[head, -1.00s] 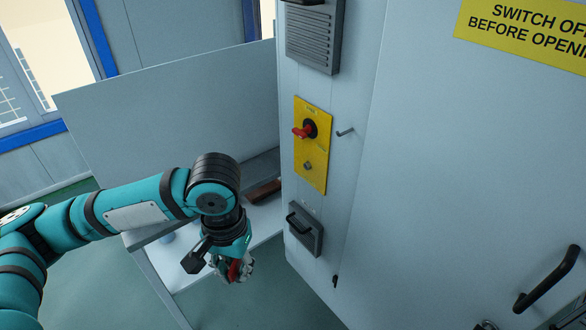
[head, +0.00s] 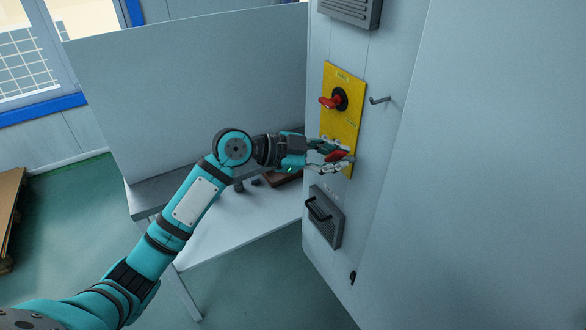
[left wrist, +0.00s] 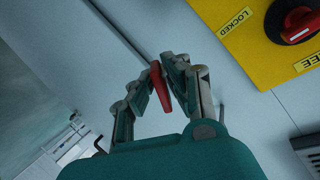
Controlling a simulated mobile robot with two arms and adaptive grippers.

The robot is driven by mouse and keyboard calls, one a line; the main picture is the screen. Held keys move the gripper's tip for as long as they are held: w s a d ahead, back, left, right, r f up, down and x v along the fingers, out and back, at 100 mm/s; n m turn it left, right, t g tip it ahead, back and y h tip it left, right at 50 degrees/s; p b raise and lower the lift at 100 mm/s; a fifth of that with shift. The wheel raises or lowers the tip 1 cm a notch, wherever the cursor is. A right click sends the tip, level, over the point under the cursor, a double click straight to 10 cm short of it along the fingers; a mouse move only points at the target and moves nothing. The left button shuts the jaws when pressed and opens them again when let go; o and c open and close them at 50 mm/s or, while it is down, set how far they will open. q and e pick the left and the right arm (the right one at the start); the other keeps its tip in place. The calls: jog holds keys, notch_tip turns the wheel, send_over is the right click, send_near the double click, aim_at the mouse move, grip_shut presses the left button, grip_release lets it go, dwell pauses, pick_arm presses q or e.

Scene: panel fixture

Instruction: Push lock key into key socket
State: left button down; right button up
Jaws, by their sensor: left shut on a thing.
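The red lock key (head: 337,154) is held between the fingers of my left gripper (head: 332,157). In the left wrist view the key (left wrist: 160,88) stands upright between the two closed fingertips (left wrist: 162,78). In the head view the key overlaps the lower part of the yellow switch panel (head: 341,118). I cannot tell whether it touches the panel. The key socket is not visible now; the gripper and key cover the lower panel. In the left wrist view the yellow panel (left wrist: 262,35) lies to the upper right of the key, with a gap between them. My right gripper is not in view.
A red rotary knob (head: 331,102) sticks out of the panel above the key. A metal hook (head: 380,100) is to its right. A dark handle box (head: 325,217) sits below on the cabinet. A white table (head: 230,222) stands below and behind my left arm.

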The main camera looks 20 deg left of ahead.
pick_arm(q)
jog(key=w+a+f+n+t+b, duration=0.1)
jog(key=w+a+f+t, duration=0.1)
jog(key=a, duration=0.4)
jog(key=w+a+f+n+t+b, duration=0.1)
jog(key=w+a+f+n+t, duration=0.1)
jog(key=w+a+f+t, duration=0.1)
notch_tip(320, 180, down, 3)
jog(key=a+t, duration=0.1)
jog(key=a, duration=0.1)
jog(key=shift+w+a+y, duration=0.15)
jog(key=shift+a+y, duration=0.2)
jog(key=shift+y, duration=0.05)
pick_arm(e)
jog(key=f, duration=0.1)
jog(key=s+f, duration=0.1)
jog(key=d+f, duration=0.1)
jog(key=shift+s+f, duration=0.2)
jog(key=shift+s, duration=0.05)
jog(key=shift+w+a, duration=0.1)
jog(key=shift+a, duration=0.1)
pick_arm(q)
jog(key=p+x, duration=0.1)
jog(key=x, duration=0.4)
jog(key=shift+w+d, duration=0.25)
jog(key=shift+w, duration=0.05)
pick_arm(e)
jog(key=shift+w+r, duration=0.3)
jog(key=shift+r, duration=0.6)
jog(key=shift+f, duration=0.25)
